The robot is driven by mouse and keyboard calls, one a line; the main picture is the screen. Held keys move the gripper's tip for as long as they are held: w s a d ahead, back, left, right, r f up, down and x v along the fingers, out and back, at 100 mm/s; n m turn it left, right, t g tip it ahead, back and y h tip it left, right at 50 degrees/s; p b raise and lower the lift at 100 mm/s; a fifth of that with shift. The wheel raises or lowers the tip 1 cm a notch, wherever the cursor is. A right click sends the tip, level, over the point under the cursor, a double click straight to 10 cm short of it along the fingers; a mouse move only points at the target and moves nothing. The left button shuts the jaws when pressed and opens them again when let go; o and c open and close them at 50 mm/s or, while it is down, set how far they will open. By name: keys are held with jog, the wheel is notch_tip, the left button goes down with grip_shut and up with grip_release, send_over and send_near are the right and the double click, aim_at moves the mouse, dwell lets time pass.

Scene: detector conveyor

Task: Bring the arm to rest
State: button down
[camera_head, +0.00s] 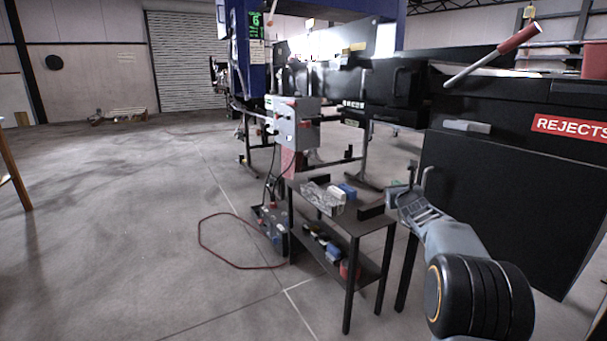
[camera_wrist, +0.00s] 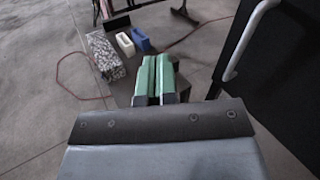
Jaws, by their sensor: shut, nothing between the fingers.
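My gripper (camera_head: 398,193) is at the right of the head view, raised beside the right end of a small dark side table and in front of the black reject cabinet (camera_head: 500,215). Nothing shows in its grasp. In the wrist view its green-padded fingers (camera_wrist: 155,66) lie side by side, shut and empty. My arm reaches up from the lower right of the head view.
The side table (camera_head: 364,222) holds a speckled box (camera_wrist: 106,56), a white block (camera_wrist: 125,44) and a blue block (camera_wrist: 142,39). The cabinet's pale handle (camera_wrist: 247,42) is close on the right. A red cable (camera_head: 203,245) lies on the floor. Open floor stretches left.

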jog(key=s+a+r+n+g+y+p, duration=0.1)
jog(key=s+a+r+n+y+p, duration=0.2)
jog(key=a+r+n+p, duration=0.3)
jog(key=s+a+r+n+g+y+p, duration=0.1)
jog(key=s+a+r+n+y+p, duration=0.25)
jog(key=a+r+n, duration=0.35)
jog(key=s+a+r+n+g+y+p, duration=0.2)
jog(key=s+a+r+n+g+p, duration=0.3)
jog(key=s+a+r+n+p, duration=0.4)
jog(key=s+d+r+n+g+h+p, duration=0.1)
jog(key=s+n+g+h+p, duration=0.2)
jog(key=s+n+p, duration=0.4)
jog(key=s+d+r+n+g+h+p, duration=0.2)
jog(key=s+n+p, duration=0.5)
jog(key=s+p, duration=0.6)
jog(key=s+g+h, duration=0.1)
jog(key=s+g, duration=0.1)
jog(key=s, duration=0.3)
jog(key=shift+s+h, duration=0.25)
jog(key=shift+h, duration=0.1)
